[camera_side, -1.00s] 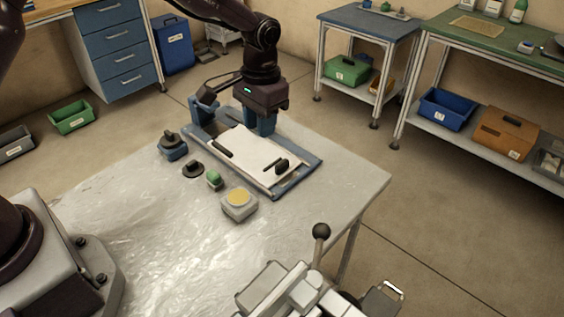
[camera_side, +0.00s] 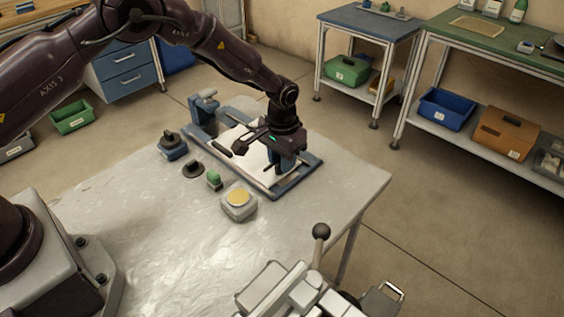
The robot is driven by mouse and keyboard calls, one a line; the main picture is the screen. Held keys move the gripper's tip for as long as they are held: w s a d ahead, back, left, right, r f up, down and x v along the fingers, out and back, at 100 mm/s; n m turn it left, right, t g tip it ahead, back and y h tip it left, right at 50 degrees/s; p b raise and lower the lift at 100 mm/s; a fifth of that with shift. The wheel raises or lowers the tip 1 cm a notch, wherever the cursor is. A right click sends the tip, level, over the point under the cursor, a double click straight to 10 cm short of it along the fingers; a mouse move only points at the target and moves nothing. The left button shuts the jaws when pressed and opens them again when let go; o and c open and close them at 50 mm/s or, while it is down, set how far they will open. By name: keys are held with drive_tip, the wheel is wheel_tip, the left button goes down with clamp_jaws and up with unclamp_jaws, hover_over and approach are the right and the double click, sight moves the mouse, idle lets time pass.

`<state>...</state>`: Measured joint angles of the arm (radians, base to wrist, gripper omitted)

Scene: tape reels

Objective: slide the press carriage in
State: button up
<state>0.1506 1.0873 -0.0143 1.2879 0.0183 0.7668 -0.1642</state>
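A white flat plate (camera_side: 246,152), which looks like the press carriage, lies in a blue frame (camera_side: 291,188) on the metal table. A black bar (camera_side: 222,149) lies along its left side. A blue upright (camera_side: 204,105) stands at the frame's far left end. My gripper (camera_side: 281,170) points down over the near right end of the plate, where a small black knob is now mostly hidden. Its fingers are small and dark here, so I cannot tell whether they are open, shut or touching the knob.
A blue-grey block with a knob (camera_side: 172,149), a black round piece (camera_side: 192,169), a small green piece (camera_side: 214,180) and a grey box with a yellow top (camera_side: 239,203) stand left of the frame. The table's front left (camera_side: 150,230) is clear. Grey machinery (camera_side: 290,295) fills the bottom foreground.

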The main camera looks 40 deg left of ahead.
sight(258, 156)
drive_tip(key=shift+f, duration=0.7)
clamp_jaws()
drive_tip(key=shift+a, duration=3.9)
unclamp_jaws()
drive_tip(key=shift+r, duration=0.1)
